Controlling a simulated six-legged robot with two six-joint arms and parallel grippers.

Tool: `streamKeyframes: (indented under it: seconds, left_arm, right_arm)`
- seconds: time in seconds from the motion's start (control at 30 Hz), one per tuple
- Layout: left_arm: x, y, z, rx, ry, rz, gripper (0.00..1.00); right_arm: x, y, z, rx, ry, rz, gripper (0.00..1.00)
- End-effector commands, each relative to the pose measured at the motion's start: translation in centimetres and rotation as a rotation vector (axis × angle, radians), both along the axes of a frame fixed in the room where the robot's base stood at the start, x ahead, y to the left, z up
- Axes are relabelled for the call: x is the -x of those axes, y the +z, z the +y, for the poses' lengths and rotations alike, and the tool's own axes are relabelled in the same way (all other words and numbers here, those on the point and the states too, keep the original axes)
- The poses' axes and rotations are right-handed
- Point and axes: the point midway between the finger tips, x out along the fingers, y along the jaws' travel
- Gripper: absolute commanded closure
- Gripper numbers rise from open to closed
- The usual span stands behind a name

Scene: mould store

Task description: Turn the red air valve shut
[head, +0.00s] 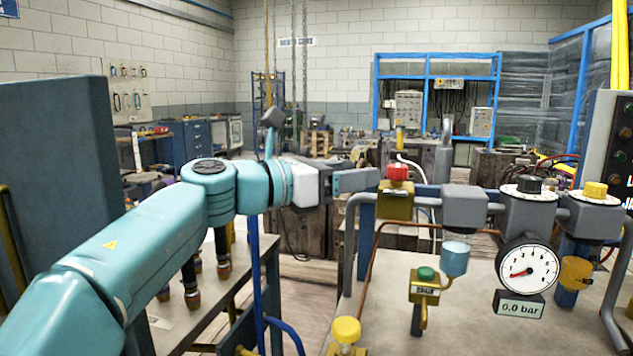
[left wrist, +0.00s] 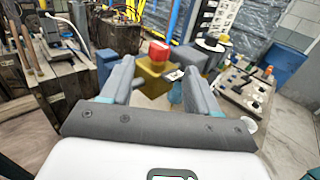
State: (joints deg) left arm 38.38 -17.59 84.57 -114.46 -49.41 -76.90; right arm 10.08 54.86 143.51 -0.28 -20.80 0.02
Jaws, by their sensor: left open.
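The red air valve has a red knob (head: 398,173) on top of a brass-coloured body (head: 395,204), at the left end of a grey pipe run in the head view. In the left wrist view the red knob (left wrist: 159,50) lies ahead, between the lines of the two fingers. My left gripper (head: 362,181) is open, just left of the knob at about its height. In the left wrist view the open jaws (left wrist: 160,68) hold nothing. Contact with the knob does not show. My right gripper is not in view.
Right of the valve are a grey block (head: 464,206), a dial gauge (head: 528,268) with a readout of 0.0 bar, and a yellow knob (head: 595,189). A green-knobbed valve (head: 426,274) and another yellow knob (head: 346,330) sit lower. A copper pipe (head: 368,270) runs below the red valve.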

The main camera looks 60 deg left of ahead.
Motion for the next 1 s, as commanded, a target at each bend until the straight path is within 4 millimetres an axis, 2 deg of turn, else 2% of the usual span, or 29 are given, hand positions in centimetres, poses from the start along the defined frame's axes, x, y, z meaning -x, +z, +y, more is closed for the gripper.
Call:
streamKeyframes:
  seconds: [0.03, 0.1, 0.33, 0.5, 1.0]
  left_arm:
    - [1.5, -0.1, 0.3, -0.003, 0.010, 0.001, 0.40]
    - [2.9, -0.2, 0.5, -0.002, 0.010, 0.002, 0.40]
    - [5.8, -0.1, 0.7, 0.000, 0.004, 0.001, 0.40]
    - [6.5, 0.0, 0.7, 0.000, 0.001, 0.001, 0.40]
    - [6.5, 0.0, 0.6, 0.000, 0.000, 0.000, 0.40]
  right_arm:
    - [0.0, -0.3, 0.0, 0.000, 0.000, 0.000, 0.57]
    - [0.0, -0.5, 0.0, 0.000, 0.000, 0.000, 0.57]
    - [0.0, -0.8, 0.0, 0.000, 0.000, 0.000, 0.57]
    - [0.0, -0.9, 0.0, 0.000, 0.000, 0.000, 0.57]
    - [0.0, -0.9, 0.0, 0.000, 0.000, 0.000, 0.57]
